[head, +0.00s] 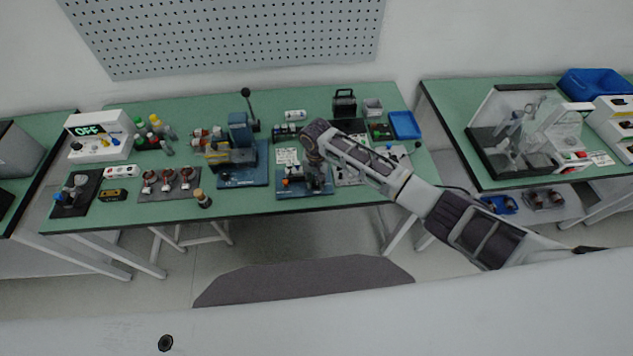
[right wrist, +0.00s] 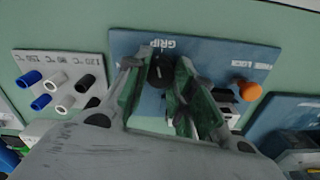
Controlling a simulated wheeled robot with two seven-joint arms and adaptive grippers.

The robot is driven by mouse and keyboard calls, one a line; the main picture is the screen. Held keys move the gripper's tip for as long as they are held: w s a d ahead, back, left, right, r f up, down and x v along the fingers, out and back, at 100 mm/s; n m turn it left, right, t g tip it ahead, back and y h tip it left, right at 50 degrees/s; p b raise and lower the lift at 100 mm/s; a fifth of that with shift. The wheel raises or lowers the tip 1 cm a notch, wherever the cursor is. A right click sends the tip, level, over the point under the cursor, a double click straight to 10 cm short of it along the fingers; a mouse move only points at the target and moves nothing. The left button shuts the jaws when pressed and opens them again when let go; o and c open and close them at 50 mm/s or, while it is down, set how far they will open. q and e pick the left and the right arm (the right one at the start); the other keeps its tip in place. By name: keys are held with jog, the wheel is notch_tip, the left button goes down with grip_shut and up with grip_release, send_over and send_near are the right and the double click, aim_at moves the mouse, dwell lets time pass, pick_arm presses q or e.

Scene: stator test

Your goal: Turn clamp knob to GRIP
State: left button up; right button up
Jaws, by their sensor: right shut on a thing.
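The clamp knob (right wrist: 161,72) is small and black and sits on a blue plate (right wrist: 205,58), just beside the upside-down GRIP lettering. My right gripper (right wrist: 158,66) is shut on the knob, with one green-grey finger on each side of it. Its pointer direction is too small to tell. In the head view, my right gripper (head: 319,182) is low over the blue fixture plate (head: 305,191) near the table's front edge, and it hides the knob there. My left gripper is not in view.
An orange knob (right wrist: 249,91) stands on the same plate, right of the fingers. A white panel (right wrist: 62,72) with temperature labels and coloured cylinders lies at left. In the head view, a blue press (head: 240,150) stands left of the gripper and a blue bin (head: 405,125) at back right.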

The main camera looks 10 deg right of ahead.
aim_at(316, 181)
jog(key=o, duration=0.8)
jog(key=shift+s+f, duration=0.15)
jog(key=shift+f, duration=0.15)
jog(key=shift+r, duration=3.2)
